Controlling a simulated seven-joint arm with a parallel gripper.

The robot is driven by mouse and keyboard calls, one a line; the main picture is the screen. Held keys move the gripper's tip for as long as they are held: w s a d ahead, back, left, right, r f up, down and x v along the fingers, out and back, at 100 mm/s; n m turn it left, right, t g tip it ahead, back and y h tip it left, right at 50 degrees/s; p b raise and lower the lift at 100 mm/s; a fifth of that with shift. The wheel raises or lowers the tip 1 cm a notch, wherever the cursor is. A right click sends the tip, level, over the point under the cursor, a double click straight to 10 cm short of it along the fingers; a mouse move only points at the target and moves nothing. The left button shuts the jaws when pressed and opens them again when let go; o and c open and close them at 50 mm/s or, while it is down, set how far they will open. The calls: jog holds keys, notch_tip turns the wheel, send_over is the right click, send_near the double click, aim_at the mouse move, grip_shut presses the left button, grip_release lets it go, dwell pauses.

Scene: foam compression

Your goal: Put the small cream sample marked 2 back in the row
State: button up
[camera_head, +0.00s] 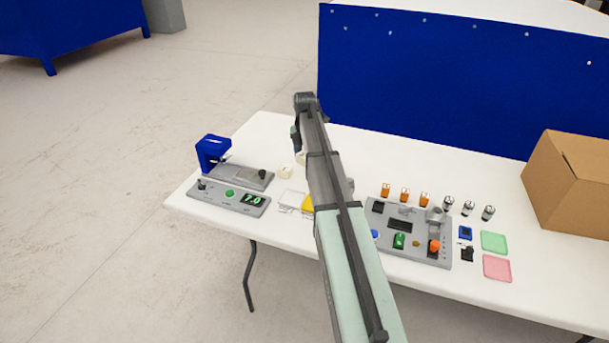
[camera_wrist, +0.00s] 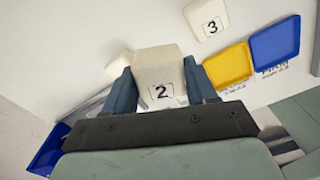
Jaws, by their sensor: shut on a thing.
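The cream sample marked 2 (camera_wrist: 158,68) is a small block between the two fingers of my gripper (camera_wrist: 163,84) in the wrist view. The gripper is shut on it, and its number label faces the camera. Another cream block, marked 3 (camera_wrist: 207,18), lies on the white table to the upper right in that view. A paler cream piece (camera_wrist: 118,64) shows partly behind the left finger; no number is readable on it. In the head view my arm hides most of the gripper. A small cream block (camera_head: 285,171) stands on the table left of the arm.
A yellow tray (camera_wrist: 228,65) and a blue tray (camera_wrist: 275,44) lie to the right in the wrist view. A grey device with a blue frame (camera_head: 213,152) and a display unit reading 7.0 (camera_head: 228,197) stand at the table's left. A control panel (camera_head: 408,233) is right of my arm.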

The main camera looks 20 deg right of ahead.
aim_at(304, 180)
notch_tip(304, 180, down, 8)
jog(key=shift+f, duration=0.1)
dwell(0.4)
jog(key=shift+f, duration=0.1)
jog(key=o, duration=0.7)
jog(key=shift+o, duration=0.2)
notch_tip(304, 180, up, 12)
jog(key=shift+r, duration=0.2)
